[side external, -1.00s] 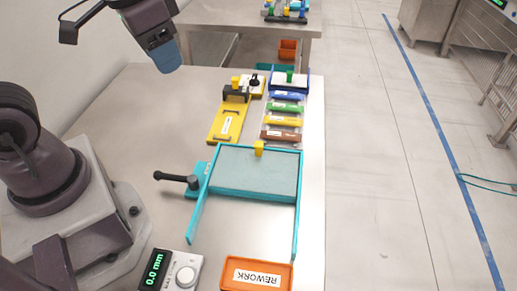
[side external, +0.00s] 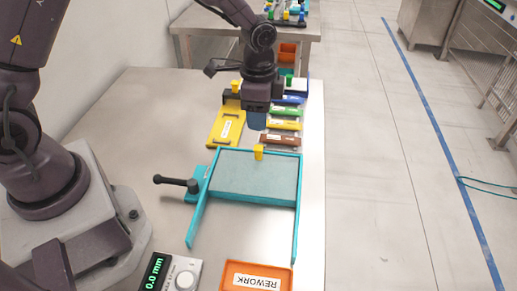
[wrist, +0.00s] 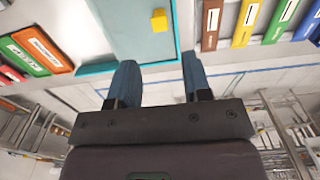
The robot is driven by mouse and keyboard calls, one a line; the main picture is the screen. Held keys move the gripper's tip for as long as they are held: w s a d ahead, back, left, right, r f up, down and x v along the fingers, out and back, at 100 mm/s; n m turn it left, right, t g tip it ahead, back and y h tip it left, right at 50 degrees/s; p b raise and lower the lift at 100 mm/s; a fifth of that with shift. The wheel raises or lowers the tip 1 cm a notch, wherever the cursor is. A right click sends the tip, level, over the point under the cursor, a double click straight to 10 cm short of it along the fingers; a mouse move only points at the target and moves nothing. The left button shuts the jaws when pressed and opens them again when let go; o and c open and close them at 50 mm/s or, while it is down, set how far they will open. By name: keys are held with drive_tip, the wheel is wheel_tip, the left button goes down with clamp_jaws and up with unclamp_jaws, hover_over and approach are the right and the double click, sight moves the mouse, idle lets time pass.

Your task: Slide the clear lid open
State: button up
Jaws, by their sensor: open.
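A teal frame (side external: 297,226) lies on the table, with two rails running toward the near side. A pale grey-green panel (side external: 255,178), which looks like the lid, fills its far part. A yellow knob (side external: 259,152) stands at the panel's far edge. In the wrist view the panel (wrist: 132,28) and knob (wrist: 158,20) lie beyond my fingers. My gripper (side external: 257,121) points down, above and just past the knob in the side view. Its two blue fingers are apart and empty in the wrist view (wrist: 160,74). I cannot tell its exact height above the knob.
A black-handled clamp (side external: 176,181) sits left of the frame. A yellow fixture (side external: 226,126) and coloured bars (side external: 283,124) lie beyond it. An orange REWORK tray (side external: 230,279) and a 0.0 mm readout (side external: 157,270) are nearest. Bare table (side external: 150,110) lies at left.

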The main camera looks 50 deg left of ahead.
sight(259, 149)
wheel_tip(259, 149, down, 11)
drive_tip(key=shift+r, duration=0.1)
idle(0.3)
clamp_jaws()
